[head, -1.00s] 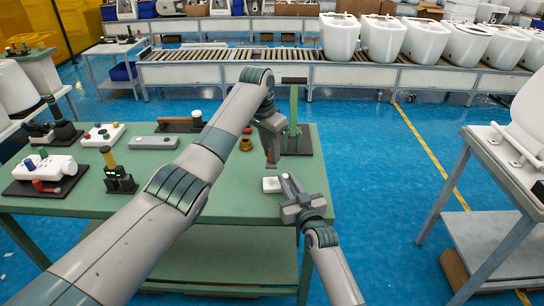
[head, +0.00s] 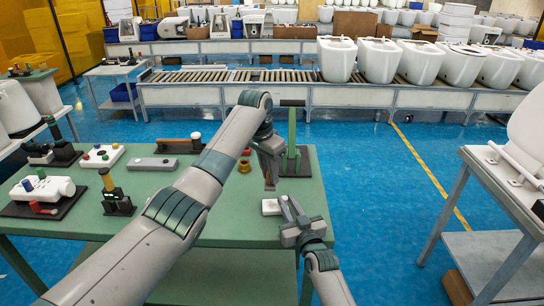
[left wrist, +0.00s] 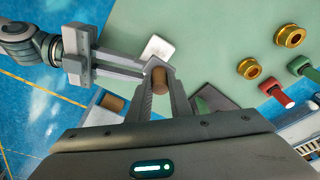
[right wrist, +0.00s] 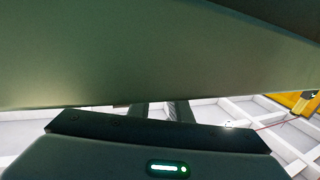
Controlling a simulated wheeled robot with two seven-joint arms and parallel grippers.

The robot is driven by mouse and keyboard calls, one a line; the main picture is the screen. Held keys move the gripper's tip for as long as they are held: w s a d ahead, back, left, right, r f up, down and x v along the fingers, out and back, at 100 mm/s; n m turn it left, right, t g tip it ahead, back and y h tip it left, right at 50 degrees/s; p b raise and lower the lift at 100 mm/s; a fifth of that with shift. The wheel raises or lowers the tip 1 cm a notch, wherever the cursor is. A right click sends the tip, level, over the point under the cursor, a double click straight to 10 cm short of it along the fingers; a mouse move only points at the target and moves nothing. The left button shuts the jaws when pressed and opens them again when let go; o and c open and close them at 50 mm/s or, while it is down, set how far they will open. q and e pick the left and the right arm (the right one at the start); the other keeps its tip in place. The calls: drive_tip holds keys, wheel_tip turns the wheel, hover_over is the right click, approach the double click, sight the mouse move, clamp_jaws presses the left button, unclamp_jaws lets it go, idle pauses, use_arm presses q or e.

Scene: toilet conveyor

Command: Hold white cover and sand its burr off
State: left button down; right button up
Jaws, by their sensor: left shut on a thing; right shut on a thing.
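The white cover (head: 270,207) is a small flat white piece at the right front edge of the green table. My right gripper (head: 288,211) is shut on its right side. My left gripper (head: 270,184) is just above the cover, pointing down, and is shut on a brown cylindrical piece (left wrist: 159,80), seen end-on in the left wrist view. The white cover (left wrist: 157,48) shows there close beyond it; contact cannot be told. No burr can be made out. In the right wrist view, a green surface hides the cover and most of my right gripper (right wrist: 163,112).
The green table (head: 235,215) holds brass rings (head: 244,166), a green upright stand (head: 292,142), a grey bar (head: 152,164) and several fixtures at left. A roller conveyor (head: 230,76) with white toilet bodies stands behind.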

sight(266, 188)
use_arm(q)
drive_tip(key=shift+g+h, duration=0.6)
drive_tip(key=shift+g, duration=0.3)
drive_tip(key=shift+a+f, duration=0.2)
drive_tip(key=shift+f, duration=2.8)
drive_tip(key=shift+f, duration=0.45)
drive_tip(key=shift+s, duration=0.25)
drive_tip(key=shift+s, duration=0.35)
drive_tip(key=shift+s, duration=0.15)
drive_tip(key=shift+s, duration=0.4)
drive_tip(key=shift+w, duration=0.1)
drive_tip(key=shift+w+f, duration=0.15)
drive_tip(key=shift+w, duration=0.3)
drive_tip(key=shift+w, duration=0.15)
